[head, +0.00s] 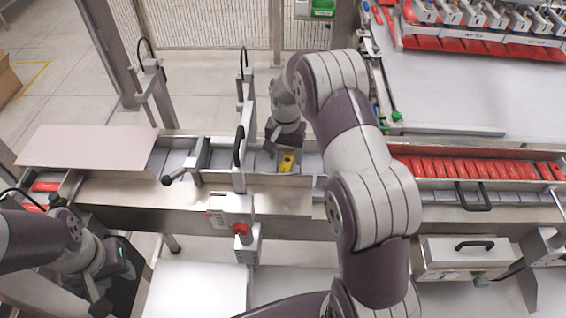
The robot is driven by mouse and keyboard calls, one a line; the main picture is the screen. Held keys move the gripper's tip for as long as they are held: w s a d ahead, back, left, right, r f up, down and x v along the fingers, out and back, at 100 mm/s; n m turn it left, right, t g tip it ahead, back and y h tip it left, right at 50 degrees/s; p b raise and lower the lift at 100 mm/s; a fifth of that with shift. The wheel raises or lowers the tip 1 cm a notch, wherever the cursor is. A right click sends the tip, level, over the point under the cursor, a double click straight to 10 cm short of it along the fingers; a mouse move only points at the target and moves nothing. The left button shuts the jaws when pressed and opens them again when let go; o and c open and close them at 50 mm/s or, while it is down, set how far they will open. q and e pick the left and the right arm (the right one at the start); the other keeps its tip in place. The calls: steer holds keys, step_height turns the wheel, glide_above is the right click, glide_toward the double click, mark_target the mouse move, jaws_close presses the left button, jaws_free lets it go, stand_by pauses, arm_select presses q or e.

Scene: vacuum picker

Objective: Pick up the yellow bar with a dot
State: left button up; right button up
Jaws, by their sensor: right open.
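The yellow bar (286,164) with a dark dot lies in the conveyor channel at the middle of the head view. My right gripper (283,150) is directly above it, pointing down, and hides its far end. The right gripper is open; whether its fingers touch the bar is too small to tell. My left gripper (98,303) hangs at the lower left, well away from the bar, and its finger gap cannot be made out.
Red bars (470,168) fill the channel on the right. A metal post (242,110) with a black handle rises just left of my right gripper. A cover plate (88,146) lies over the left channel. A red knob (240,229) sits in front.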

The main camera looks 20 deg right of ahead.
mark_target(284, 170)
step_height(284, 170, down, 5)
steer(key=shift+w+a+p, duration=0.15)
steer(key=shift+p, duration=1.1)
steer(key=shift+f, duration=0.45)
steer(key=c, duration=1.1)
